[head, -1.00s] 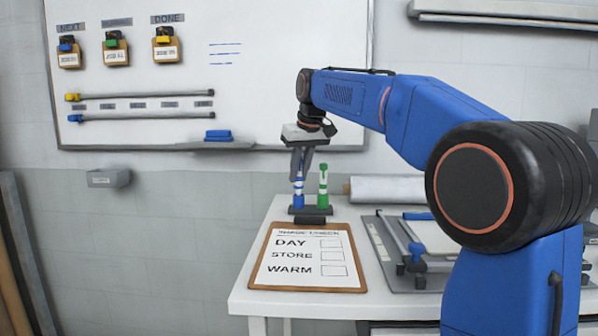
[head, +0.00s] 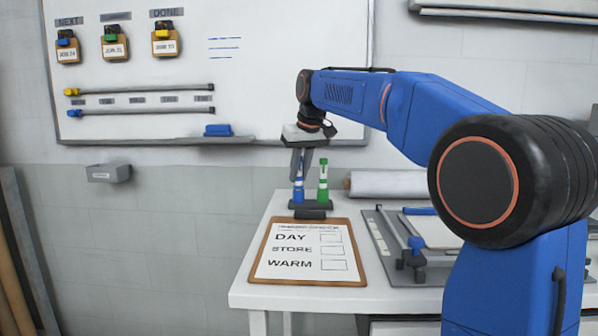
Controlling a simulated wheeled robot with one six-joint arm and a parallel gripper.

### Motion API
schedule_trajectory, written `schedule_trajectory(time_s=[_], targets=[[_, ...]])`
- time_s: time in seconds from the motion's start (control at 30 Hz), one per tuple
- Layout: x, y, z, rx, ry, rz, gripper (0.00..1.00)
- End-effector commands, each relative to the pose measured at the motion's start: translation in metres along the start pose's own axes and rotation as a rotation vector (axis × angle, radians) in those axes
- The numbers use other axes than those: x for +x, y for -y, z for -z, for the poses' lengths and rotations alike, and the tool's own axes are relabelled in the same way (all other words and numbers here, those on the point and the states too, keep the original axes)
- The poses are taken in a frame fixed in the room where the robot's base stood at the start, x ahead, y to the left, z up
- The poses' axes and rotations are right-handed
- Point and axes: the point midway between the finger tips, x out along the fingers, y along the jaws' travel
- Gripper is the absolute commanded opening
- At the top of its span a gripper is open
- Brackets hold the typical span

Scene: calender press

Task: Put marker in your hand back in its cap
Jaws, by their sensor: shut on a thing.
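My gripper (head: 300,172) points down over the back of the white table, shut on the upper part of a blue marker (head: 298,194). The blue marker stands upright, with its lower end at the left side of a dark holder (head: 322,206). Whether its tip is fully inside a cap is too small to tell. A green marker (head: 323,180) stands upright in the same holder, just right of the gripper. The gripper's fingers hide the top of the blue marker.
A clipboard (head: 268,270) with a checklist lies in front of the holder. A paper trimmer (head: 385,245) and a white roll (head: 390,184) lie to the right. A whiteboard (head: 270,85) hangs behind; its tray holds a blue eraser (head: 218,130).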

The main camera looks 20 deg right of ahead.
Motion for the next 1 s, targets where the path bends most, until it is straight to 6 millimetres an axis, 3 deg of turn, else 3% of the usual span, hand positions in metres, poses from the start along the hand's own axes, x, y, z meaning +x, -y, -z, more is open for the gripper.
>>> schedule_trajectory(time_s=[0.2, 0.23, 0.3, 0.67, 0.83, 1.0], targets=[[0.003, 0.000, -0.002, 0.000, 0.000, 0.000, 0.00], [0.003, 0.000, -0.001, 0.000, 0.000, 0.000, 0.24], [0.003, 0.000, -0.001, 0.000, 0.000, 0.000, 0.39], [0.000, 0.000, -0.001, 0.000, -0.001, 0.000, 0.39], [-0.019, 0.000, -0.001, 0.000, -0.002, 0.000, 0.39], [-0.052, 0.000, -0.001, 0.000, -0.003, 0.000, 0.39]])
